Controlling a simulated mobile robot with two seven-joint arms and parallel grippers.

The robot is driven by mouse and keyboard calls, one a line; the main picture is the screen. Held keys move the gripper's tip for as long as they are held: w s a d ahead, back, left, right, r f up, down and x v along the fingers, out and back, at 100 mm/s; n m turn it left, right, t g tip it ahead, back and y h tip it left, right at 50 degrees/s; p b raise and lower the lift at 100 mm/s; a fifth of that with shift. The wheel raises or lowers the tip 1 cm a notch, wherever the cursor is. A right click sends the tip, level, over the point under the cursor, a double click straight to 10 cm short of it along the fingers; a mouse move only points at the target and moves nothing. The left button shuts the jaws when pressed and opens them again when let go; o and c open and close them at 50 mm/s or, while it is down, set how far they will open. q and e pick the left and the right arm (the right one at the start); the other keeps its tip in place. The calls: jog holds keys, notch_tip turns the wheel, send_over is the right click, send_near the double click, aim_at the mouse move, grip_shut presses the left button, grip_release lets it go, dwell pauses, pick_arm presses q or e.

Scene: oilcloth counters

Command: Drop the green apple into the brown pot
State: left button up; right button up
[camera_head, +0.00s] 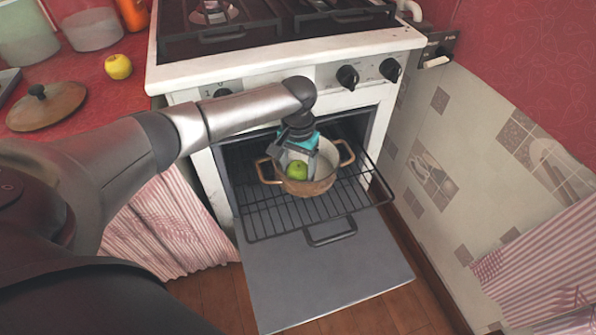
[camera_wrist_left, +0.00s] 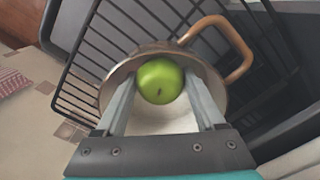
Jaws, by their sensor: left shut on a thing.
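The green apple (camera_head: 297,170) is between the fingers of my left gripper (camera_head: 300,166), which is shut on it. In the left wrist view the apple (camera_wrist_left: 160,82) sits between the two fingertips (camera_wrist_left: 160,84). The brown pot (camera_head: 308,187) has two brown handles and a pale inside, and stands on the pulled-out oven rack. The apple is over the pot's opening; I cannot tell how deep it is relative to the rim. The pot also shows below the apple in the left wrist view (camera_wrist_left: 165,122). My right gripper is not in view.
The oven rack (camera_head: 270,222) extends above the open oven door (camera_head: 325,270). The white stove (camera_head: 185,72) stands behind. A yellow fruit (camera_head: 118,67) and a brown lid (camera_head: 47,105) lie on the red counter at left. A tiled wall (camera_head: 440,170) is close on the right.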

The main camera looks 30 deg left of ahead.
pick_arm(q)
jog(key=shift+f, duration=0.1)
jog(key=shift+f, duration=0.1)
jog(key=shift+f, duration=0.4)
jog(key=o, duration=1.4)
